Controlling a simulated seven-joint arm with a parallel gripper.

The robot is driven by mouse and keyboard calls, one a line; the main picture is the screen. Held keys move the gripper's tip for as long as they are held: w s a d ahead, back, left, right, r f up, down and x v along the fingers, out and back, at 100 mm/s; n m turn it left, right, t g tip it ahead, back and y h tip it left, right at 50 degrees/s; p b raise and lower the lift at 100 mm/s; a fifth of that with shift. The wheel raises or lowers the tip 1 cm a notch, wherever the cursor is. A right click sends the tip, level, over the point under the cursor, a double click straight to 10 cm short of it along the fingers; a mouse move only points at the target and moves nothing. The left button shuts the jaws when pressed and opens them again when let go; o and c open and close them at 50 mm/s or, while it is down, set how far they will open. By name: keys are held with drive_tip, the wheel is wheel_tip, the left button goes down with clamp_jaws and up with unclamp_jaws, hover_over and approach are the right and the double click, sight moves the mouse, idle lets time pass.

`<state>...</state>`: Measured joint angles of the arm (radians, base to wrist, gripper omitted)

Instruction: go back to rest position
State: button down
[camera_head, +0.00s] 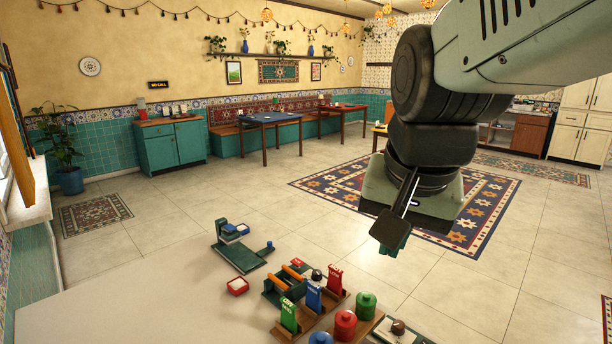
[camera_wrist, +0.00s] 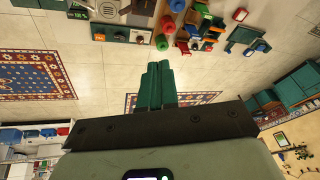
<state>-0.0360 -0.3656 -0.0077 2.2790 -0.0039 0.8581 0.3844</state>
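My gripper (camera_head: 393,240) hangs in the air at the right of the head view, past the right side of the pale table top. Its dark green fingers point down. In the wrist view the two green fingers (camera_wrist: 157,85) lie side by side with no clear gap and nothing visible between them. The gripper appears shut and empty, and it touches nothing. My arm comes in from the upper right of the head view and hides part of the room.
The pale table (camera_head: 150,295) holds a green stand (camera_head: 240,255), a small red box (camera_head: 237,286), a green caddy (camera_head: 285,285), green, blue and red tags, and red (camera_head: 345,325) and green (camera_head: 365,304) canisters. The table's left part is bare. A patterned rug (camera_head: 340,185) lies on the floor beyond.

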drive_tip(key=s+n+t, duration=0.1)
drive_tip(key=s+n, duration=0.3)
drive_tip(key=s, duration=0.5)
drive_tip(key=shift+s+d+r, duration=0.15)
drive_tip(key=shift+s+d, duration=0.05)
idle(0.3)
